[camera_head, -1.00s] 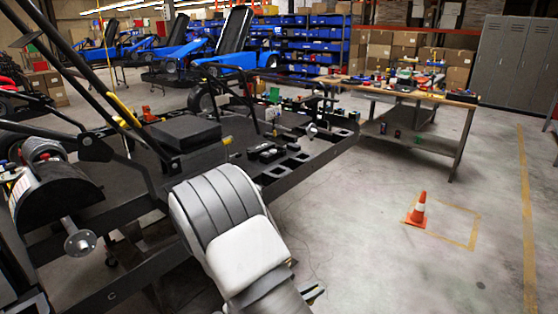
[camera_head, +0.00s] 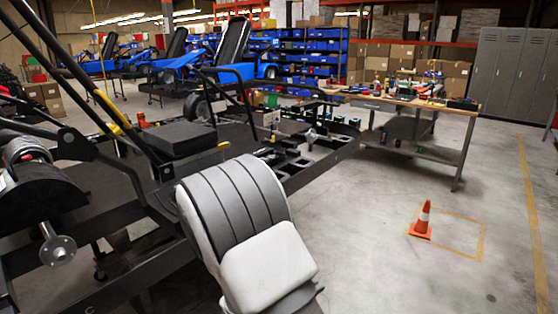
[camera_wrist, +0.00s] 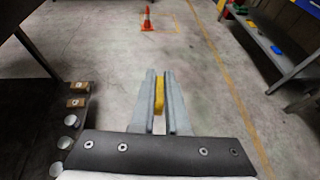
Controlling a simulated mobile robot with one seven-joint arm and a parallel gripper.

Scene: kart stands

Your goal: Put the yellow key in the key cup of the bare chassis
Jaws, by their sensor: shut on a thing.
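In the wrist view my gripper (camera_wrist: 160,82) is shut on the yellow key (camera_wrist: 159,96), which shows as a narrow yellow strip between the two grey fingers. Bare floor lies beyond the fingertips. In the head view my gripper and the key are hidden behind my own arm. The bare chassis (camera_head: 113,270) is a black frame with dark panels, wheels and a black seat, stretching from the left foreground to the middle. My arm is in front of its near side. I cannot pick out the key cup.
A workbench (camera_head: 398,103) with tools and a lower shelf stands beyond the chassis. An orange cone (camera_head: 422,222) stands on a yellow-marked floor patch to the right, with open floor around it. Blue karts (camera_head: 238,62), shelves and grey lockers (camera_head: 505,75) are at the back.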

